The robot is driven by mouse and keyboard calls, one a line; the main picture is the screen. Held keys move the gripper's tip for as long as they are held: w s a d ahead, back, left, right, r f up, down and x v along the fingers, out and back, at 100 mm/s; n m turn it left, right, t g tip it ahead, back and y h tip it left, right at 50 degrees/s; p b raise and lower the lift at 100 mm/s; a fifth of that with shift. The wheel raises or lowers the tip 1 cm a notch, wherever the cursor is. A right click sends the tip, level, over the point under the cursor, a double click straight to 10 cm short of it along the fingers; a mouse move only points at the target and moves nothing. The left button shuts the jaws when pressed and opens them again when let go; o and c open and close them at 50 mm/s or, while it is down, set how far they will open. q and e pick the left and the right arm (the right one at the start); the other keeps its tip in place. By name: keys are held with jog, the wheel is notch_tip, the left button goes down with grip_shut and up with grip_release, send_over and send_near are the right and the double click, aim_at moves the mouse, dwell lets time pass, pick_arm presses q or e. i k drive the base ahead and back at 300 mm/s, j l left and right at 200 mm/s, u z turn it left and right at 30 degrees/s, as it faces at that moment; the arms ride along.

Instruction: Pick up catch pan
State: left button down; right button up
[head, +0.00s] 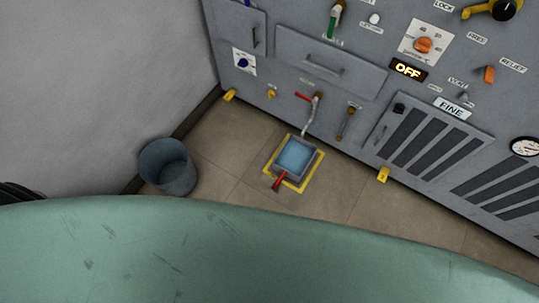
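The catch pan (295,157) is a small grey square pan on the floor, inside a yellow-outlined square. It holds bluish liquid or has a blue inside; I cannot tell which. Its red handle (279,182) points toward me, to the lower left. A spout with a red lever (309,112) comes out of the panel just above and behind the pan. Neither of my grippers is in view.
A large green rounded surface (230,255) fills the foreground. A dark grey bucket (168,167) stands by the left wall. The grey machine panel (340,85) with knobs, vents and yellow feet (383,174) is behind the pan. Tiled floor (225,150) around the pan is clear.

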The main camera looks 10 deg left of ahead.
aim_at(292, 161)
jog(key=u, duration=1.7)
jog(key=z, duration=1.65)
jog(key=i+j, duration=0.25)
jog(key=i+j+z, duration=0.1)
jog(key=j, duration=0.35)
jog(key=i+j+z, duration=0.1)
jog(key=i+j, duration=0.2)
